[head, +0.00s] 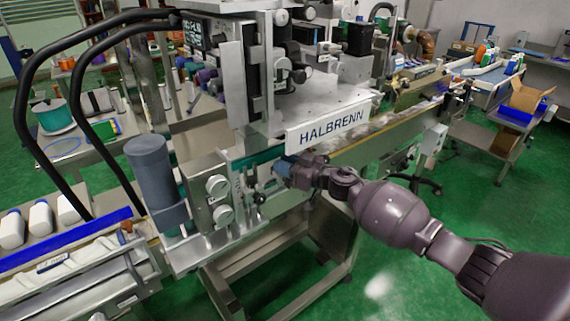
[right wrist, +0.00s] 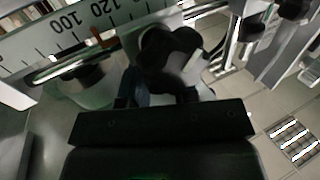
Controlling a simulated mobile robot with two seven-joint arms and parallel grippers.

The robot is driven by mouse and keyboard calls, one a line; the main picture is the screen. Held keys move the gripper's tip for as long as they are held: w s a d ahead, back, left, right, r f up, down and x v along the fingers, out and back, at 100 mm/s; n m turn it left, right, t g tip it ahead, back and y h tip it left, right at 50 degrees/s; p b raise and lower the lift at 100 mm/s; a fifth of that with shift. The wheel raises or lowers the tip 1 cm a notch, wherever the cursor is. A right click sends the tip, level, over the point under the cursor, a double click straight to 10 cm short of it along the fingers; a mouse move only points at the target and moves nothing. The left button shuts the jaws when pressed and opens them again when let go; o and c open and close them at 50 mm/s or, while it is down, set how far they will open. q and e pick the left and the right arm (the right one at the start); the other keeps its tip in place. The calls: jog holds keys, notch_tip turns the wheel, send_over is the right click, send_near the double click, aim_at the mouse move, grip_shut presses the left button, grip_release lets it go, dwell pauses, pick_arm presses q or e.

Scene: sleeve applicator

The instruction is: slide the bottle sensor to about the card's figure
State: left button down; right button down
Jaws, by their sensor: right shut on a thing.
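My right gripper (head: 287,171) is at the front of the labelling machine, below the HALBRENN sign, shut on a small part that its fingers mostly hide. I cannot make out the card. My left gripper is not in view.
The HALBRENN sign (head: 327,124) overhangs just above the right gripper. Grey knobs (head: 219,198) and a grey cylinder (head: 151,172) stand to its left. White bottles (head: 40,217) stand at far left. Green floor is open in front on the right.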

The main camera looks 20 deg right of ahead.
jog(key=shift+w+d+r, duration=0.1)
jog(key=shift+w+d, duration=0.1)
jog(key=shift+d, duration=0.25)
jog(key=shift+w+d+p, duration=0.2)
jog(key=shift+d+p, duration=0.15)
jog(key=shift+d, duration=0.2)
jog(key=c, duration=1)
grip_release()
jog(key=shift+o, duration=0.2)
jog(key=v, duration=1)
jog(key=shift+s+d, duration=0.25)
jog(key=shift+s, duration=0.1)
jog(key=shift+f, duration=0.2)
